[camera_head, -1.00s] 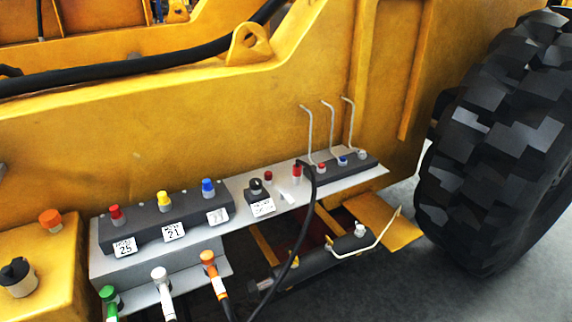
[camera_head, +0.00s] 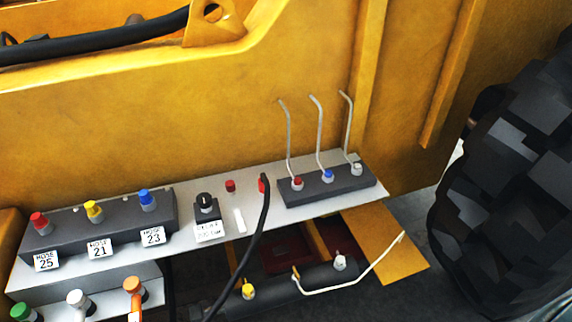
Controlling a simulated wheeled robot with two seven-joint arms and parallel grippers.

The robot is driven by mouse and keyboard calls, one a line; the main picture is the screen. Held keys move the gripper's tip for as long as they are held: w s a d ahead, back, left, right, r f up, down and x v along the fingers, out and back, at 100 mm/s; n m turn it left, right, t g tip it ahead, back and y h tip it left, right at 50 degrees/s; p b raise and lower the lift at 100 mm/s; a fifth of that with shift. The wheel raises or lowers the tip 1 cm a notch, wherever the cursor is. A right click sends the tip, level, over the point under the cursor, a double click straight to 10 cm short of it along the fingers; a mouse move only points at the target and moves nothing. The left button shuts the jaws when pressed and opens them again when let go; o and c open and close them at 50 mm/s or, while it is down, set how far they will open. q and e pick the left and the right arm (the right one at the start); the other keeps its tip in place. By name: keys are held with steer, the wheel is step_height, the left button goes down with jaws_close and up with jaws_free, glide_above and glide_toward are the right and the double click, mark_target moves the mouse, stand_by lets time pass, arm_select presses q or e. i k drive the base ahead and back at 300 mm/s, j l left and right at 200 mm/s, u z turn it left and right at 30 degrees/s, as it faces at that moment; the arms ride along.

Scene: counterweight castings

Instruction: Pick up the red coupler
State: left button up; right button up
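Several red parts show on the grey shelf (camera_head: 215,232). A red end piece (camera_head: 262,186) sits at the top of a black hose (camera_head: 257,235) that hangs over the shelf's front edge; it looks most like a coupler. A small red button-like piece (camera_head: 230,186) stands just left of it. A red-capped fitting (camera_head: 40,223) stands on the dark block above the HOSE 25 label, and a red-based lever (camera_head: 297,183) stands on the right block. Neither of my grippers is in view.
Three bent metal levers rise from the right block (camera_head: 330,190). A dark knob (camera_head: 205,203) and white labels stand mid-shelf. Below are green, white and orange hose ends (camera_head: 133,286) and a dark cylinder (camera_head: 275,283). A yellow machine wall stands behind; a large tyre (camera_head: 515,190) is at right.

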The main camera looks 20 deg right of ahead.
mark_target(261, 186)
steer(key=i+l, duration=0.1)
steer(key=l, duration=0.25)
steer(key=i+l, duration=0.1)
steer(key=l, duration=0.3)
steer(key=i+l, duration=0.1)
steer(key=l, duration=0.25)
steer(key=i+l, duration=0.1)
steer(key=l, duration=0.3)
